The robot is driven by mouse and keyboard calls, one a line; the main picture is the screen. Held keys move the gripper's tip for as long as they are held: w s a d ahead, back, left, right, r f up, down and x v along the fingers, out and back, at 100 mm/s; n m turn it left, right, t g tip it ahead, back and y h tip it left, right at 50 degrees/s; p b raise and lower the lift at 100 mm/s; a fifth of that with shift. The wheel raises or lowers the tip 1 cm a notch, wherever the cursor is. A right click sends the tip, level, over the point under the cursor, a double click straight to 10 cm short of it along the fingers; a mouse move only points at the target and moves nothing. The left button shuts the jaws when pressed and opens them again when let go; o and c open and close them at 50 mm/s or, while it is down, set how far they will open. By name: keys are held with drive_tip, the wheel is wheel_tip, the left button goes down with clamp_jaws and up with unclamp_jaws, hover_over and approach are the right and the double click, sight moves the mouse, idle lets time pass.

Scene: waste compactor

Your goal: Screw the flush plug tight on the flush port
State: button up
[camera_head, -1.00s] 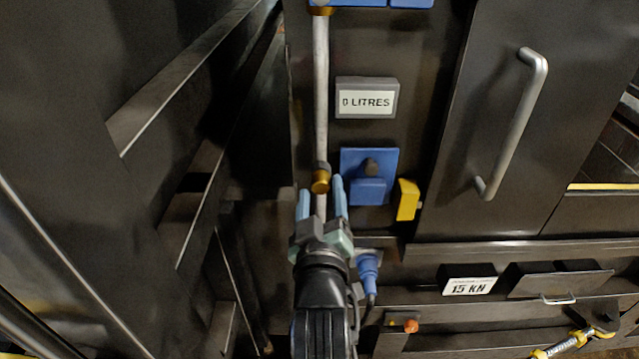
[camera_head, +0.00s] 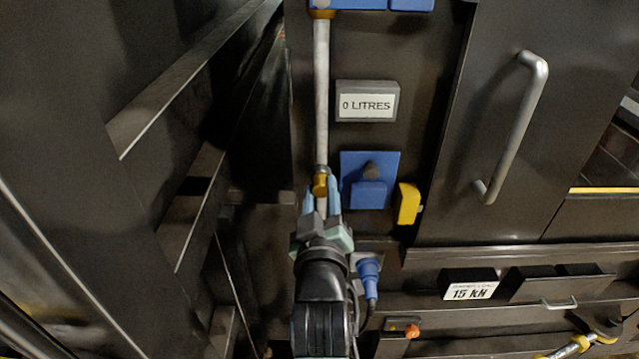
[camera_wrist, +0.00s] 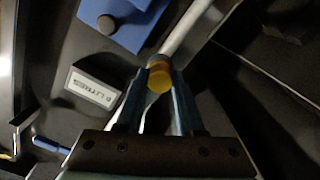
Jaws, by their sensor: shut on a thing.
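The flush plug, a round brass-coloured cap (camera_head: 320,186), sits at the flush port on the grey vertical pipe (camera_head: 321,95). It also shows as a yellow-orange disc in the wrist view (camera_wrist: 159,77). My gripper (camera_head: 321,183) reaches up from below, its blue fingers on either side of the plug. In the wrist view my gripper (camera_wrist: 159,66) is shut on the plug, with the fingertips at its sides. The port behind the plug is mostly hidden, so I cannot tell how far the plug is threaded on.
A "0 LITRES" display (camera_head: 366,103) is right of the pipe. A blue connector (camera_head: 369,272) is beside my wrist. Dark metal frames stand left.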

clamp_jaws()
drive_tip(key=m, duration=0.4)
drive_tip(key=shift+m, duration=0.6)
drive_tip(key=m, duration=0.3)
drive_tip(key=shift+m, duration=1.1)
drive_tip(key=m, duration=0.4)
drive_tip(key=shift+b, duration=0.35)
drive_tip(key=shift+m, duration=0.6)
